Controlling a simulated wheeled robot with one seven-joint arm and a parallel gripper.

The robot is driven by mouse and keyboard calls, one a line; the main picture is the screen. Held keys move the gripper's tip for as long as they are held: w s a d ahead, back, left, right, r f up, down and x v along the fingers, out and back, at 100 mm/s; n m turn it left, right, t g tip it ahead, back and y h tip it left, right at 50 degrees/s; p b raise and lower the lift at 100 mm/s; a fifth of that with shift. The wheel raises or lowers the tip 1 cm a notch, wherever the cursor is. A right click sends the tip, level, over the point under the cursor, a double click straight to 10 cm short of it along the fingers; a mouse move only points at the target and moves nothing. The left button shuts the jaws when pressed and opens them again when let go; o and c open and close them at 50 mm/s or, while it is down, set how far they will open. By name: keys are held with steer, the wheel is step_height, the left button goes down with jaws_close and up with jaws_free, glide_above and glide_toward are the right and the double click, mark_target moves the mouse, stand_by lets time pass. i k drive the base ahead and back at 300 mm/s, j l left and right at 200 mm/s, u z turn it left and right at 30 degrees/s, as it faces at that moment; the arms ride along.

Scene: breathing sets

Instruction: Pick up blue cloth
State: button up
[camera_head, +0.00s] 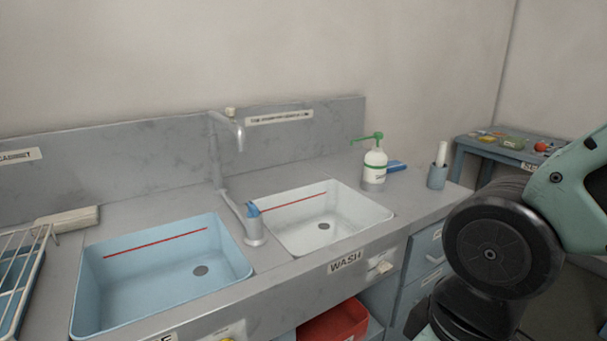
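No cloth can be made out for certain. A small flat blue item (397,166) lies on the counter behind and to the right of the white soap bottle; it is too small to tell whether it is cloth, and the bottle partly hides it. My arm shows at the right edge, in front of the counter's right end. My gripper is out of view, so its state and what it may hold do not show.
The steel counter holds a blue basin (120,285) and a white basin (350,215), both empty. A tap (217,150), a soap bottle (375,165) with a green pump and a blue cup (437,176) stand on it. A red bin (335,322) sits below.

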mark_target(393, 166)
steer(key=u, duration=1.5)
steer(key=z, duration=1.75)
steer(key=u, duration=0.35)
steer(key=i+l+u, duration=0.5)
steer(key=l+u, duration=0.15)
